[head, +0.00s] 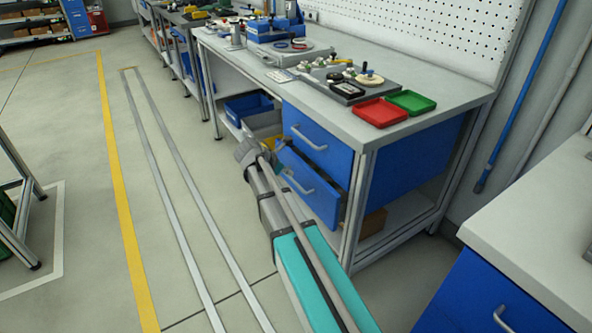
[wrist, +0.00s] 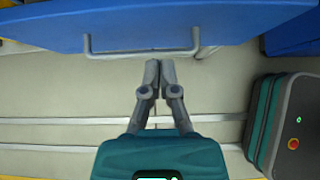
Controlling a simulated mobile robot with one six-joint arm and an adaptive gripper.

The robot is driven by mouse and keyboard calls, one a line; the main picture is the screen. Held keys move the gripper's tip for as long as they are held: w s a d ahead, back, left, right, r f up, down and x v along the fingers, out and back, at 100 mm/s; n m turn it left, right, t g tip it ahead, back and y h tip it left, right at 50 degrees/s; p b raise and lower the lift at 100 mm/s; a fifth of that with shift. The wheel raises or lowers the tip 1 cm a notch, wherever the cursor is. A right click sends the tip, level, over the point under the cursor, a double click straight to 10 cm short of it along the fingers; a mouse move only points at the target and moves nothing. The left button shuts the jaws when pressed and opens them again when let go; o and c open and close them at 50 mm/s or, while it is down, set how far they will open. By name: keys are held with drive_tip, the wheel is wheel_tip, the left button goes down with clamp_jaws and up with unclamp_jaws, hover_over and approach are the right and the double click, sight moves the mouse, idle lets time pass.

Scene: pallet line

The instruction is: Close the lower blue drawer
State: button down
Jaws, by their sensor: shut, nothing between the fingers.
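The lower blue drawer (head: 318,199) is under the front of the workbench in the head view. It stands pulled out a little, with a dark gap above its front. My arm covers part of it. A blue front with a grey bar handle (wrist: 140,52) crosses the top of the wrist view; it looks like the lower drawer's. My gripper (wrist: 159,64) is shut and empty, with its fingertips just short of the handle, near its right part. I cannot tell whether they touch. In the head view my wrist mostly hides the gripper.
The upper blue drawer (head: 318,146) is directly above and looks closed. The workbench (head: 420,75) carries a red tray (head: 380,112) and a green tray (head: 411,101). A blue bin (head: 249,105) is on the lower shelf. Another bench (head: 540,205) stands at right.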

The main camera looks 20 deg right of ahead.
drive_tip(key=p+v, duration=0.5)
drive_tip(key=v, duration=0.3)
drive_tip(key=shift+a+r, duration=0.1)
drive_tip(key=shift+a, duration=0.05)
drive_tip(key=c, duration=0.9)
unclamp_jaws()
drive_tip(key=shift+o, duration=1.1)
drive_tip(key=shift+f+m+b, duration=0.3)
drive_tip(key=shift+f+b, duration=0.15)
drive_tip(key=shift+b, duration=0.05)
drive_tip(key=w+a+f+m+h+b, duration=0.1)
drive_tip(key=a+f+m+h+b, duration=0.1)
drive_tip(key=f+m+b, duration=0.3)
drive_tip(key=w+a+f+m+t+h+b, duration=0.1)
drive_tip(key=f+m+h+b, duration=0.3)
drive_tip(key=m+b, duration=0.8)
drive_tip(key=shift+w+a+f+h+b, duration=0.35)
drive_tip(key=shift+a+f+b, duration=0.35)
drive_tip(key=shift+b, duration=0.6)
